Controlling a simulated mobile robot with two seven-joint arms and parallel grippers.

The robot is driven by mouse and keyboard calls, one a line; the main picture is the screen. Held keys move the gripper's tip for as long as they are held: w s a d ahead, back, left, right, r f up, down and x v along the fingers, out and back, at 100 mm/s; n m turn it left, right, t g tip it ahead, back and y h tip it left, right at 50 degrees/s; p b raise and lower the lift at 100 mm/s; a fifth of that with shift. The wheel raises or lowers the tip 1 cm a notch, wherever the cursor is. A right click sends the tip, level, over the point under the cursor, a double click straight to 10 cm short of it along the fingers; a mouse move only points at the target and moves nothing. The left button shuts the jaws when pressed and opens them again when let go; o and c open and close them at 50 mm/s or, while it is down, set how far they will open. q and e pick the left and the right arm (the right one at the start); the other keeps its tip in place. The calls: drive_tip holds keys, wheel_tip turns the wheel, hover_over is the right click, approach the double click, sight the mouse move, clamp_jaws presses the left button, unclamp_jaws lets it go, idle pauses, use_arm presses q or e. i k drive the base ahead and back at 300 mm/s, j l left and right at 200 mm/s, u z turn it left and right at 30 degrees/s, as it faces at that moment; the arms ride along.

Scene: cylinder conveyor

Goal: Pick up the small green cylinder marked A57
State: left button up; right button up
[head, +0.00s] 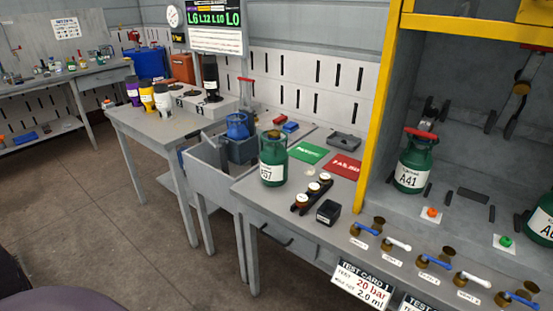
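The small green cylinder (273,160) stands upright on the near workbench, close to its left corner. Its white label is turned partly left and reads as ending in 57; the first part is hard to read. A similar green cylinder labelled A41 (414,163) stands inside the yellow-framed bay, with a red top. Neither of my grippers shows in the head view, so nothing is seen touching the cylinder.
A rack of round gauges (312,194) and a black box (328,212) sit right of the cylinder. Green (306,152) and red (345,166) mats lie behind. A grey bin (208,165) holds a blue cylinder (237,126). Valves (397,244) line the right front edge. Floor at left is clear.

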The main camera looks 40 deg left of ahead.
sight(274, 157)
drive_tip(key=i+j, duration=0.1)
drive_tip(key=j, duration=0.45)
drive_tip(key=i+j, duration=0.1)
drive_tip(key=j, duration=0.45)
drive_tip(key=i+j, duration=0.15)
drive_tip(key=j, duration=0.4)
drive_tip(key=i+j, duration=0.1)
drive_tip(key=j, duration=0.45)
drive_tip(key=i+j, duration=0.1)
drive_tip(key=j, duration=0.45)
